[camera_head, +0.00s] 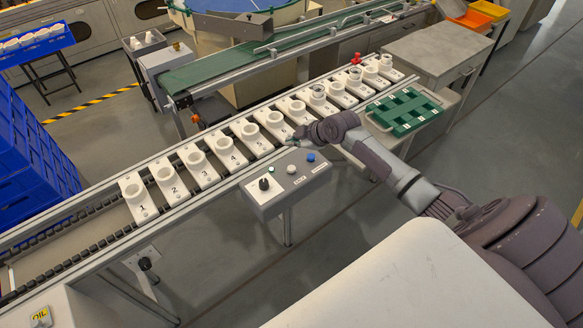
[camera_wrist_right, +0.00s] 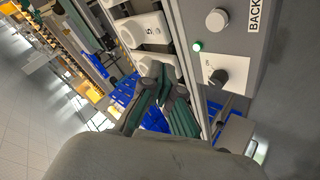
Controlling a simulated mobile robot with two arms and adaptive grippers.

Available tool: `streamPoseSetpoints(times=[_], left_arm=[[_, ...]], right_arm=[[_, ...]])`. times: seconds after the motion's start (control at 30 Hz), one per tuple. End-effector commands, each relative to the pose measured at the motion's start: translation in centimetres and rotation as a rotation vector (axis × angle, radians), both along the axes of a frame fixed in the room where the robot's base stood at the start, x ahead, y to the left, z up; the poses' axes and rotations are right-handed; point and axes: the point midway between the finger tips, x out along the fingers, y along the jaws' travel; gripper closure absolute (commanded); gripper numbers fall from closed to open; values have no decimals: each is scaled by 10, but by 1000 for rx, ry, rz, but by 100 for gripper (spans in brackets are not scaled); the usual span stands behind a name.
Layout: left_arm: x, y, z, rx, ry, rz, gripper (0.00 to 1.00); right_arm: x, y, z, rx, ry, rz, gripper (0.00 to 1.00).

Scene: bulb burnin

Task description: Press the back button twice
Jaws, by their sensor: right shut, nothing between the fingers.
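The control box (camera_head: 270,198) stands at the front of the conveyor. It carries a black knob (camera_head: 264,184), a small green light (camera_head: 271,169), a pale round button (camera_head: 291,169) and a blue button (camera_head: 310,157). In the right wrist view the pale button (camera_wrist_right: 217,20) sits beside a label reading BACK (camera_wrist_right: 256,14). My right gripper (camera_head: 291,140) is shut and empty. It is above the conveyor edge, behind the box and apart from the buttons. Its dark green fingers (camera_wrist_right: 163,86) also show in the right wrist view. My left gripper is out of view.
Numbered white holders (camera_head: 170,186) line the conveyor, several with rings or cups. Blue crates (camera_head: 30,150) stand at left. The space above the control box is clear.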

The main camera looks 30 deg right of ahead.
Motion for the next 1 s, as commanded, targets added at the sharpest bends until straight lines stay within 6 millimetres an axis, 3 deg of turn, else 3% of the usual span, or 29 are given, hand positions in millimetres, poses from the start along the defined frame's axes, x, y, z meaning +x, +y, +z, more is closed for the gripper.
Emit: streamPoseSetpoints(times=[0.37, 0.8, 1.0], left_arm=[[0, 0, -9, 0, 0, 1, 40], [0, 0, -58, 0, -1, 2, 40], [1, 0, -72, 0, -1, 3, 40]], right_arm=[[-1, 1, -12, 2, 1, -1, 100], [-1, 1, -71, 2, 3, -2, 100], [0, 0, -88, 0, 1, -1, 100]])
